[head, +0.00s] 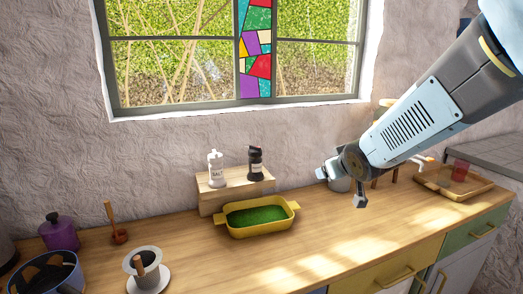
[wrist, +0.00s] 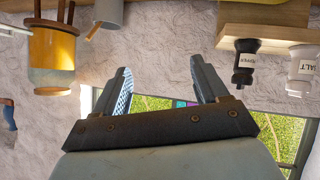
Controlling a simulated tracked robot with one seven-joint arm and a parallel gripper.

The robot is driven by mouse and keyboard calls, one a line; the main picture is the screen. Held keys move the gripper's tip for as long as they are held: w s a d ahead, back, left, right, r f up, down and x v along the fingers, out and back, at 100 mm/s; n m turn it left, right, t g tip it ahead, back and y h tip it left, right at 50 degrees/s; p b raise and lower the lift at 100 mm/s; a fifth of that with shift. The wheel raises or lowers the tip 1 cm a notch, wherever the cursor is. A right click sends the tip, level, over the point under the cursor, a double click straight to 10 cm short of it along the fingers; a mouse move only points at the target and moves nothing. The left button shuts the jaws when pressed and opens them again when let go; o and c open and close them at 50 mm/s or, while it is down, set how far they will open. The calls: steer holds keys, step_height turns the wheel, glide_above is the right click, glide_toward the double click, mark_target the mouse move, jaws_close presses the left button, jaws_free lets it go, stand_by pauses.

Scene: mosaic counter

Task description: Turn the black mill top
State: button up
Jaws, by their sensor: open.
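The black pepper mill (head: 256,162) stands upright on a small wooden riser (head: 236,190) at the back of the counter, beside the white salt mill (head: 216,168). In the wrist view, which is upside down, the black mill (wrist: 246,62) is right of my fingers, with its label partly visible and its dark top pointing down in the picture. The white salt mill (wrist: 302,70) is farther right. My gripper (head: 341,187) is above the counter, to the right of the mill and well apart from it. Its fingers (wrist: 160,70) are spread, with nothing between them.
A yellow dish (head: 264,231) with green contents sits before the riser. A purple pot (head: 59,232), a wooden-handled tool (head: 117,232) and a white dripper (head: 147,270) stand left. A wooden tray (head: 455,186) lies right. The front middle counter is clear.

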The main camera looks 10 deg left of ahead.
steer(key=w+a+f+n+t+y, duration=0.1)
steer(key=w+a+f+n+y, duration=0.1)
steer(key=w+a+y, duration=0.35)
steer(key=n+y, duration=0.2)
steer(key=y, duration=0.4)
glide_toward(251, 149)
steer(key=shift+h, duration=0.25)
steer(key=x, duration=1)
steer(key=shift+w, duration=0.45)
steer(key=shift+c, duration=0.2)
steer(key=shift+d, duration=0.1)
steer(key=c, duration=0.9)
steer(key=shift+m+t, duration=0.3)
steer(key=shift+c, duration=0.2)
steer(key=shift+h, duration=0.4)
steer(key=shift+m+t+h, duration=1.4)
steer(key=shift+m+h, duration=0.1)
steer(key=shift+h, duration=0.3)
steer(key=shift+w+d+m+t+h, duration=0.15)
steer(key=shift+m+t+h, duration=0.25)
steer(key=shift+m+h, duration=0.35)
steer(key=shift+d+m+t+h, duration=0.15)
steer(key=shift+m+t+h, duration=0.35)
steer(key=shift+h, duration=0.45)
